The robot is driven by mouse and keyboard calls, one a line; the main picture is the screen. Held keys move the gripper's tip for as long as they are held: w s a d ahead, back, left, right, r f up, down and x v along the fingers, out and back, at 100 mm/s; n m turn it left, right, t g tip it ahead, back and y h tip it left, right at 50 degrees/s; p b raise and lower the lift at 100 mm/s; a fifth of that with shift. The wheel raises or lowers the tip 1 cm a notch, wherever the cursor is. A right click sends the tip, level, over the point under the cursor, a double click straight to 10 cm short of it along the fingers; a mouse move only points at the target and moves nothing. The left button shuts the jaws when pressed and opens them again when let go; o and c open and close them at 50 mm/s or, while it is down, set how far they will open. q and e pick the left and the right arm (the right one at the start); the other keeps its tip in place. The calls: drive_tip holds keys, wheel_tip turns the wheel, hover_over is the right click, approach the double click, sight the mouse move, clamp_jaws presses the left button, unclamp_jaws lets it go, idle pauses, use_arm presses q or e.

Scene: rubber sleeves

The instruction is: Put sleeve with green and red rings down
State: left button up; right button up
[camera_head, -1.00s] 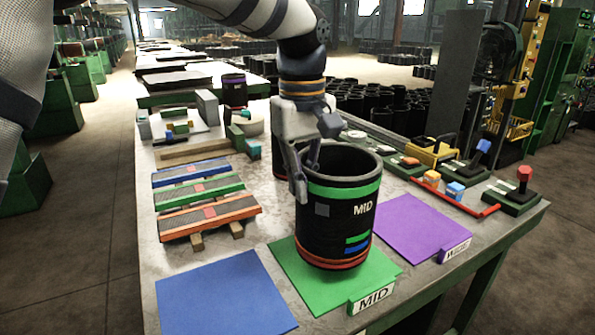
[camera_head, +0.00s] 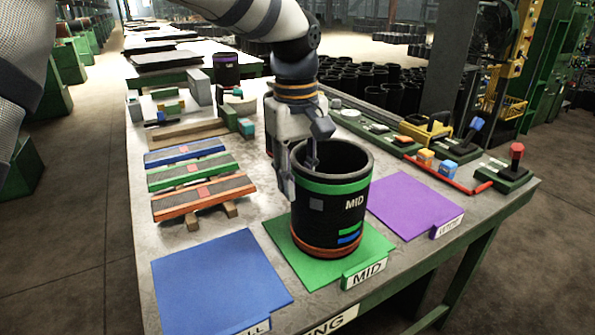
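The black sleeve (camera_head: 330,212) has a green ring near its top, a red-orange ring at its base and the word MID on its side. It stands upright on the green mat (camera_head: 371,243), which has a MID label at its front edge, and appears to rest on it. My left gripper (camera_head: 299,178) is at the left part of the sleeve's rim. One finger is outside the wall and the other reaches inside the opening. The fingers look spread, with the outer one slightly off the wall. My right gripper is not in view.
A blue mat (camera_head: 220,283) lies left of the green one and a purple mat (camera_head: 414,206) right of it, both empty. A red bar (camera_head: 455,179) and a red-knobbed lever (camera_head: 516,158) are at the right edge.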

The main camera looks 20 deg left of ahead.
use_arm(q)
wheel_tip(320, 180, up, 12)
idle(0.3)
drive_tip(key=shift+s, duration=0.1)
